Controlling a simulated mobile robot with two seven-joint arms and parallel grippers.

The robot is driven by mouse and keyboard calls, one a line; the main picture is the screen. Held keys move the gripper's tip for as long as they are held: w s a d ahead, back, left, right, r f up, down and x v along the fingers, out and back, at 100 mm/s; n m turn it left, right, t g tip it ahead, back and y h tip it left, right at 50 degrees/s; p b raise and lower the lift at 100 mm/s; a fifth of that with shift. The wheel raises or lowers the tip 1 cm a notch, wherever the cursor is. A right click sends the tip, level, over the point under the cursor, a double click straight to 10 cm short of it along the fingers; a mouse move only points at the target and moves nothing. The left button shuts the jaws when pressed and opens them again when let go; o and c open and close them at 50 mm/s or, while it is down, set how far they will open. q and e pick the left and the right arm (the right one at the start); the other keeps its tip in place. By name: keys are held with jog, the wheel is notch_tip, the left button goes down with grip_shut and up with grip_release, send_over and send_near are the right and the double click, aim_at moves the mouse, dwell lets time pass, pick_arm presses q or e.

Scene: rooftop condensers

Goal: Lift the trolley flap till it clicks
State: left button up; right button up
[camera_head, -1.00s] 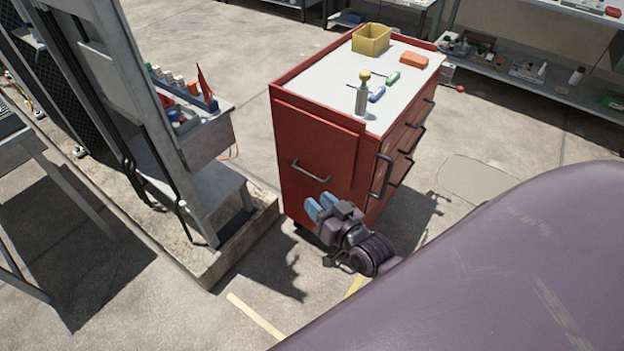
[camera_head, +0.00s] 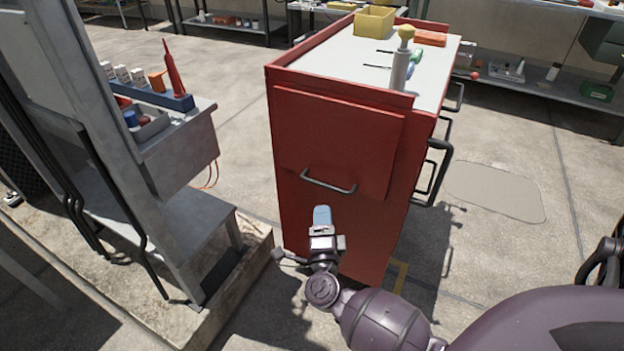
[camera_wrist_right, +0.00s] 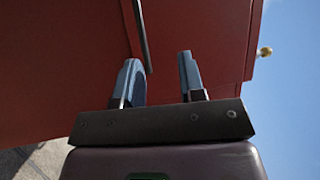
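The red trolley (camera_head: 340,240) stands ahead in the head view. Its flap (camera_head: 345,135) hangs down flat against the near side, with a grey bar handle (camera_head: 328,186) near its lower edge. My right gripper (camera_head: 322,211) is just below the handle, fingers pointing up, with a small gap showing. In the right wrist view, the blue fingers (camera_wrist_right: 160,70) are apart with nothing held. The handle (camera_wrist_right: 140,30) runs close by the left finger there; whether they touch is unclear. My left gripper is out of view.
A grey frame with a tool shelf (camera_head: 175,150) stands left on a low kerb. Concrete floor (camera_head: 240,125) lies open between it and the trolley.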

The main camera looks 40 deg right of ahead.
aim_at(326, 185)
jog(key=shift+m+g+h, duration=0.5)
jog(key=shift+m+g, duration=0.2)
jog(key=shift+g, duration=0.1)
jog(key=shift+f+b+x, duration=0.4)
jog(key=shift+b+x, duration=0.05)
jog(key=shift+x, duration=1.4)
jog(key=shift+f+b+x, duration=0.4)
jog(key=shift+b+x, duration=0.05)
jog(key=shift+x, duration=1.4)
jog(key=shift+f+b+x, duration=0.4)
jog(key=shift+b+x, duration=0.05)
jog(key=shift+x, duration=1.4)
jog(key=shift+w+d, duration=0.1)
jog(key=shift+d, duration=0.1)
jog(key=shift+c, duration=0.3)
grip_shut()
